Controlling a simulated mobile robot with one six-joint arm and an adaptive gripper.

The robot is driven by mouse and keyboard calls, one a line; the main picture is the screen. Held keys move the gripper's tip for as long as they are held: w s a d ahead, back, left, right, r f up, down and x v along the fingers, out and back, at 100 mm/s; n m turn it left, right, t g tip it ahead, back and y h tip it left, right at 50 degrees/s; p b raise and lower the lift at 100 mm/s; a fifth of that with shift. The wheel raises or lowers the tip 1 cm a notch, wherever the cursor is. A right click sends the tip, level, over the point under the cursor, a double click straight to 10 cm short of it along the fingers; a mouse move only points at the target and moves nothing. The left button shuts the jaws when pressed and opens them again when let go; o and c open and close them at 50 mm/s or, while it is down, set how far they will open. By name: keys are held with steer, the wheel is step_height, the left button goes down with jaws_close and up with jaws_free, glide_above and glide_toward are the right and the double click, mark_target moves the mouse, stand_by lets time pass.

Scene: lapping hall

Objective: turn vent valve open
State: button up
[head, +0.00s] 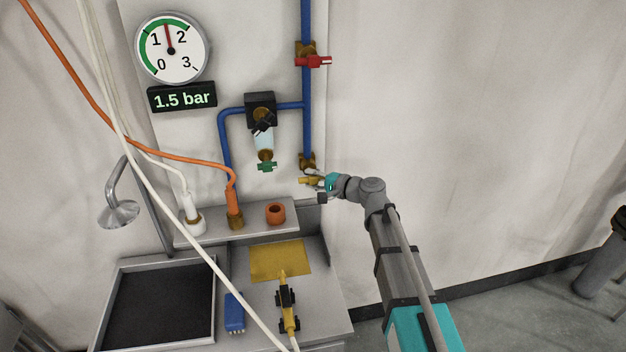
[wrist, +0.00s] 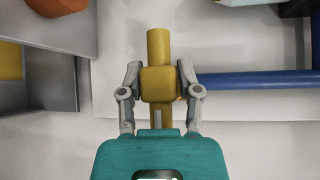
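The vent valve, I take it, is the brass valve (head: 307,161) at the lower end of the blue vertical pipe. Its yellow handle (head: 308,181) lies crosswise to the pipe. My gripper (head: 325,183) is at this handle, reaching in from the right. In the wrist view the handle (wrist: 159,48) has a wider block that sits between my two fingers (wrist: 160,80). The fingers appear to press on both sides of the block, with no clear gap. The handle's near end is partly hidden by my gripper body.
A red-handled valve (head: 312,61) sits higher on the blue pipe (head: 307,120). A regulator (head: 261,110) with a green-ended bowl hangs left of it. The gauge (head: 171,50) and display (head: 183,97) show 1.5 bar. A shelf (head: 255,217) stands below; hoses cross the left side.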

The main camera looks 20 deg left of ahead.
steer(key=shift+d, duration=0.1)
jaws_close()
steer(key=shift+r+p, duration=0.1)
steer(key=shift+p, duration=0.3)
steer(key=n+h+p, duration=0.1)
steer(key=p, duration=0.1)
steer(key=shift+r+n+h+p, duration=0.1)
steer(key=shift+n+h+p, duration=0.2)
steer(key=shift+h+p, duration=0.1)
steer(key=n+h+p, duration=0.1)
steer(key=h+p, duration=0.1)
steer(key=p, duration=0.1)
steer(key=shift+n+t+h, duration=0.3)
steer(key=shift+t, duration=0.1)
steer(key=n+h+p, duration=0.1)
steer(key=t+h+p, duration=0.1)
steer(key=n+h+p, duration=0.1)
steer(key=h, duration=0.1)
steer(key=shift+f+n+t, duration=0.25)
steer(key=shift+n+t, duration=0.05)
steer(key=shift+s+f+n+t+h+p, duration=0.15)
steer(key=shift+n+t+h+p, duration=0.35)
steer(key=shift+h, duration=0.7)
steer(key=shift+d+n+t+h, duration=0.1)
steer(key=shift+n+t+h, duration=0.4)
steer(key=shift+h, duration=0.2)
